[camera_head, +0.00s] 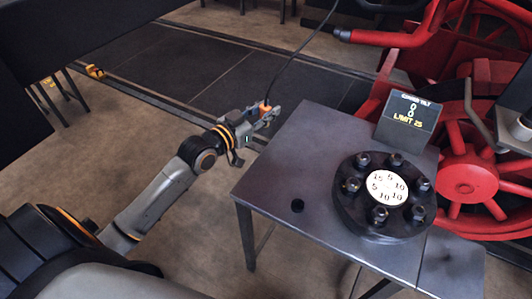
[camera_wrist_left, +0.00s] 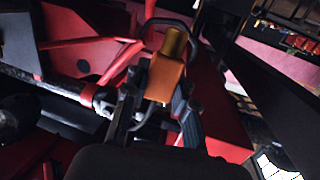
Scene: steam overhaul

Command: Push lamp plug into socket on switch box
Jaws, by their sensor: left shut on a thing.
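The lamp plug (camera_head: 265,107) is a small orange block in my left gripper (camera_head: 270,115), off the far left corner of the grey table in the head view. A dark cable (camera_head: 299,52) runs from the plug up and to the right. In the left wrist view the orange plug (camera_wrist_left: 165,80) sits between the fingers of my left gripper (camera_wrist_left: 160,95), with a brass-coloured round end (camera_wrist_left: 174,42) pointing up in the picture. The gripper is shut on it. I cannot make out the switch box or its socket in either view. My right gripper is not clearly visible.
Open floor (camera_head: 215,235) lies left of the table.

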